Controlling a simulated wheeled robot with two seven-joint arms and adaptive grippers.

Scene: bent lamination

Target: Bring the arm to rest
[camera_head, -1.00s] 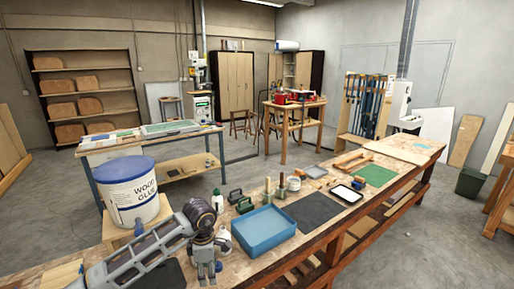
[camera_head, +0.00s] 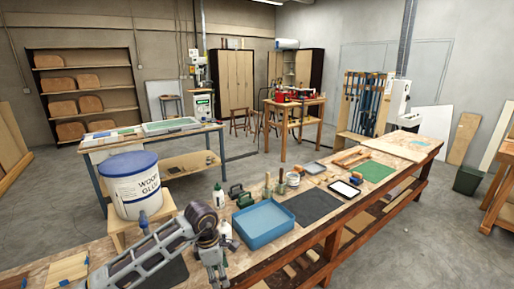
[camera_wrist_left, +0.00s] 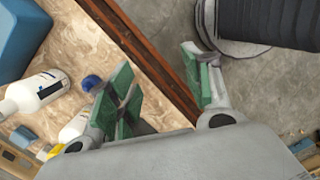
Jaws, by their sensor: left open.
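My left arm reaches in from the bottom left of the head view, with its gripper (camera_head: 214,268) pointing down at the near end of the long workbench (camera_head: 262,267). In the left wrist view the gripper (camera_wrist_left: 160,88) has its green-padded fingers spread apart with nothing between them. The bench's reddish-brown edge (camera_wrist_left: 160,68) runs below the gap between the fingers. My right arm does not show.
A blue tray (camera_head: 262,224) lies on the bench right of the gripper. White bottles stand near it, one (camera_wrist_left: 35,92) left of the fingers in the wrist view. A wood glue bucket (camera_head: 130,187) stands behind the arm. Open floor (camera_head: 420,245) lies right of the bench.

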